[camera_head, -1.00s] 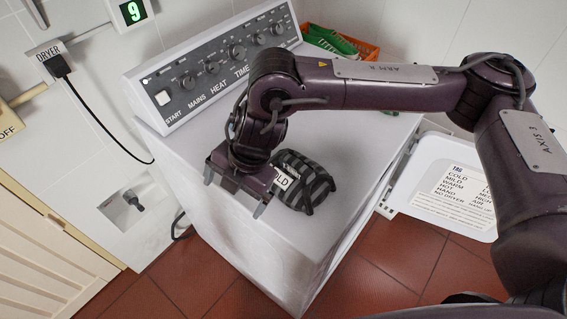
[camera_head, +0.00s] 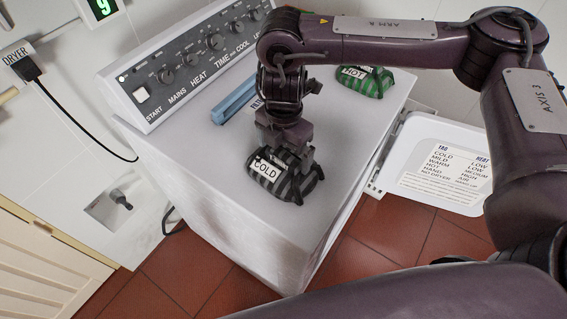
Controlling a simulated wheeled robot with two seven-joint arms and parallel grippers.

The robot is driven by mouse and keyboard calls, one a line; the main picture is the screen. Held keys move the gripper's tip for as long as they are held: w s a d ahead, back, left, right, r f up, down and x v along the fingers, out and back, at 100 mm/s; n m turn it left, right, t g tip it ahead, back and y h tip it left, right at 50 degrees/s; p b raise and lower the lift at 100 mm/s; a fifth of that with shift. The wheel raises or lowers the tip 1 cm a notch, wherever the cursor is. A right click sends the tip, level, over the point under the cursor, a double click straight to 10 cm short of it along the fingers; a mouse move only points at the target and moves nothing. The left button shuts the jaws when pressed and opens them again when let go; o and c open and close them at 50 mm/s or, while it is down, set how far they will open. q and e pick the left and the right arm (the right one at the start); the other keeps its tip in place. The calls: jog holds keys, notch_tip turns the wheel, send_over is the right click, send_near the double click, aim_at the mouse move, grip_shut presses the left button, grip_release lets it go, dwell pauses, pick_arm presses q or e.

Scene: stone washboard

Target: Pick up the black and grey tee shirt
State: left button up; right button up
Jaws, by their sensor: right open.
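The black and grey tee shirt (camera_head: 268,183) is a small striped folded bundle with a white tag reading COLD. It lies on the white top of the dryer (camera_head: 215,165), toward its front edge. My right gripper (camera_head: 292,163) points down over the right back part of the shirt and is open. Its fingers are partly lost against the dark stripes, so I cannot tell whether they touch the cloth. My left gripper is not in view.
A green striped bundle tagged HOT (camera_head: 372,84) lies at the back right of the dryer top. A blue folded item (camera_head: 236,100) lies behind my gripper, by the control panel (camera_head: 180,70). An open white lid-like panel (camera_head: 440,150) is at right.

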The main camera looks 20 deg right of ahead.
jog(key=shift+f, duration=0.65)
jog(key=shift+c, duration=0.4)
jog(key=c, duration=1.6)
jog(key=shift+o, duration=0.2)
jog(key=shift+w+r, duration=0.1)
jog(key=shift+r, duration=0.05)
notch_tip(320, 180, up, 20)
jog(key=w+d+m, duration=0.2)
jog(key=w+m, duration=0.1)
jog(key=m, duration=0.9)
jog(key=w+d+f+m, duration=0.1)
jog(key=w+d+m, duration=0.2)
jog(key=m, duration=0.9)
jog(key=shift+w+d+f+m+b, duration=0.2)
jog(key=shift+w+d+m+b, duration=0.1)
jog(key=shift+w+b, duration=0.1)
